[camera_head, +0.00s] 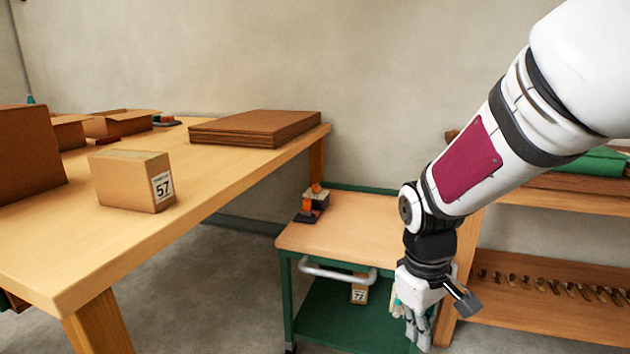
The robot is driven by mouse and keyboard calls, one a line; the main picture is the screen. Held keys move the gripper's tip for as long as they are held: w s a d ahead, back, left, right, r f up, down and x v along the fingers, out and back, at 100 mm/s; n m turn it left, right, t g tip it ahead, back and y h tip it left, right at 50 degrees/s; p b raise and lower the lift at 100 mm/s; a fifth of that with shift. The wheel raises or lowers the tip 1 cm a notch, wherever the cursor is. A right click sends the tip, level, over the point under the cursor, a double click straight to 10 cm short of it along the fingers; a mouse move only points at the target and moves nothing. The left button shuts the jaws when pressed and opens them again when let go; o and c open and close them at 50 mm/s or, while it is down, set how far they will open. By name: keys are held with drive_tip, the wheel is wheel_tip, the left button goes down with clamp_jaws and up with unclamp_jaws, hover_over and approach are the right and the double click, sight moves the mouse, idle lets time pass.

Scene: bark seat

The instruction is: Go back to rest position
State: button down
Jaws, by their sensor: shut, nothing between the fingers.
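My gripper (418,322) hangs fingers down at the end of my white arm, at the lower right of the head view. It is shut and empty, in front of the right side of a small cart (340,238) with a wooden top and green frame. Part of the cart is hidden behind my arm and gripper.
A wooden table (85,248) on the left bears a box marked 57 (128,182), open boxes and a cardboard stack (255,127). An orange and black tool (313,200) lies on the cart; a small box (360,289) is below. A shelf (560,310) stands right. Grey floor (195,300) between table and cart is clear.

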drive_tip(key=s+d+r+m+y, duration=0.1)
drive_tip(key=s+r+m, duration=0.3)
drive_tip(key=s, duration=0.9)
drive_tip(key=s+r+m, duration=0.2)
drive_tip(key=s+r, duration=0.4)
drive_tip(key=s, duration=0.8)
wheel_tip(320, 180, up, 33)
drive_tip(key=t+p, duration=0.4)
drive_tip(key=p, duration=2.6)
drive_tip(key=shift+w+d+f+p, duration=0.15)
drive_tip(key=shift+w+d+p, duration=0.15)
drive_tip(key=shift+d+p, duration=0.1)
